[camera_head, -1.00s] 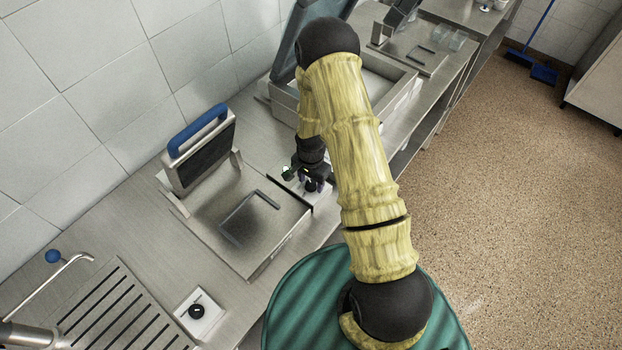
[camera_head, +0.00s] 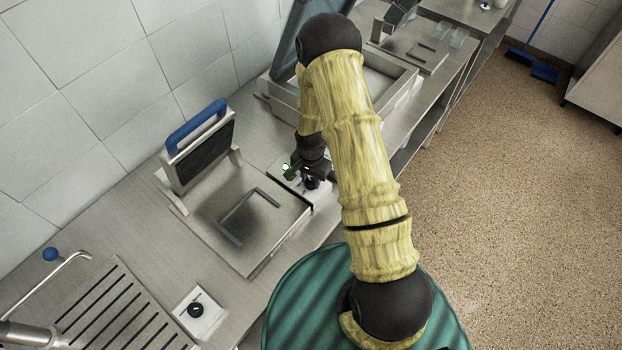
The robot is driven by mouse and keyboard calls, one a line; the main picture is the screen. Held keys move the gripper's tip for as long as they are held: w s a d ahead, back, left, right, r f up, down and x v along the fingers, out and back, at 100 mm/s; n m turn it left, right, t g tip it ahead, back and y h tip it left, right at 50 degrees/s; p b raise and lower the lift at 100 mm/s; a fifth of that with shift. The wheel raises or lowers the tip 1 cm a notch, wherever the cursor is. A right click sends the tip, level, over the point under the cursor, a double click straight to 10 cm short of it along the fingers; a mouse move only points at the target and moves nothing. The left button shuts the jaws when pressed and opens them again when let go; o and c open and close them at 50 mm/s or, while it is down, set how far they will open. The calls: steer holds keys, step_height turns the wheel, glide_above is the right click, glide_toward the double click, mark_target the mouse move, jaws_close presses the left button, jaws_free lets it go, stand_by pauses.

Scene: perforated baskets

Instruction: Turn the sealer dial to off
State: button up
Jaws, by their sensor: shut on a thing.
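The sealer (camera_head: 235,222) stands on the steel counter, its lid with a blue handle (camera_head: 197,127) raised at the back. A light control panel (camera_head: 322,196) sits at the sealer's right side. A small dark dial (camera_head: 311,183) on that panel is mostly hidden by my gripper. My gripper (camera_head: 309,178) points down over the panel and is shut on the dial. A green light shows beside the gripper. The dial's mark and setting cannot be read.
Another panel with a black dial (camera_head: 195,310) lies at front left, beside a slotted drain grate (camera_head: 105,310) and a blue-knobbed lever (camera_head: 50,254). A second machine with a raised lid (camera_head: 287,95) stands behind my arm.

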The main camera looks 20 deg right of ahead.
mark_target(311, 180)
steer(key=n+b, duration=0.3)
steer(key=n, duration=0.3)
steer(key=shift+f+n+b, duration=0.1)
steer(key=shift+n+b, duration=0.2)
steer(key=shift+b, duration=0.1)
steer(key=n+b, duration=0.1)
steer(key=n, duration=0.1)
steer(key=shift+w+n, duration=0.15)
steer(key=shift+n, duration=0.15)
steer(key=n, duration=0.3)
steer(key=shift+n+b, duration=0.4)
steer(key=n, duration=0.9)
steer(key=shift+n, duration=0.4)
steer(key=o, duration=1)
steer(key=shift+c, duration=0.2)
steer(key=shift+r, duration=0.25)
step_height(311, 180, up, 17)
steer(key=b, duration=0.1)
